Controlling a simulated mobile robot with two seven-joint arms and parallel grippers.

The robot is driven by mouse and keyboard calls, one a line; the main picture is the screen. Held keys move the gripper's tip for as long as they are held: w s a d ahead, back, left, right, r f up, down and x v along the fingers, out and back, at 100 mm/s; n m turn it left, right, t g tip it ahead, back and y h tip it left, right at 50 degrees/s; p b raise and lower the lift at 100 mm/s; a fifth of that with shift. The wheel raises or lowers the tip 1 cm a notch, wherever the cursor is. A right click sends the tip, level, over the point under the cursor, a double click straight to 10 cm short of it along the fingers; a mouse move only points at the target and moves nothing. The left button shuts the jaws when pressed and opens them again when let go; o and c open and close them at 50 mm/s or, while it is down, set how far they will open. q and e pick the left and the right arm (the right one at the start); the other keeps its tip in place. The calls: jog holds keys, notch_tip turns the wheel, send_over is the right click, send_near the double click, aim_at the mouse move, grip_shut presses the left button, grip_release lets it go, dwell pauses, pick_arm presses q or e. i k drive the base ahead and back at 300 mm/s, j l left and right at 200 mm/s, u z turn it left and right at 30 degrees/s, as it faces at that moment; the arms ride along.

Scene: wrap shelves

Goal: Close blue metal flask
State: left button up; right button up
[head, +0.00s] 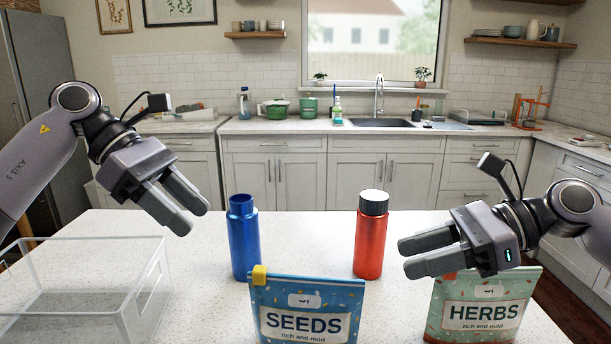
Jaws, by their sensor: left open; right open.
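The blue metal flask (244,245) stands upright on the white counter. Its neck is bare and its mouth is open at the top. No loose cap for it shows in this view. My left gripper (196,221) is open and empty, up and to the left of the blue flask, pointing down and to the right. My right gripper (404,257) is open and empty, to the right of the red flask (370,240), pointing left. The red flask stands upright with a black cap (374,204) on it.
A seeds bag (306,310) with a yellow clip (260,275) stands before the blue flask. A herbs bag (480,308) stands below my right gripper. A clear open box (75,290) sits at the left. Free counter lies between the flasks.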

aim_at(242, 216)
jog(key=k, duration=1)
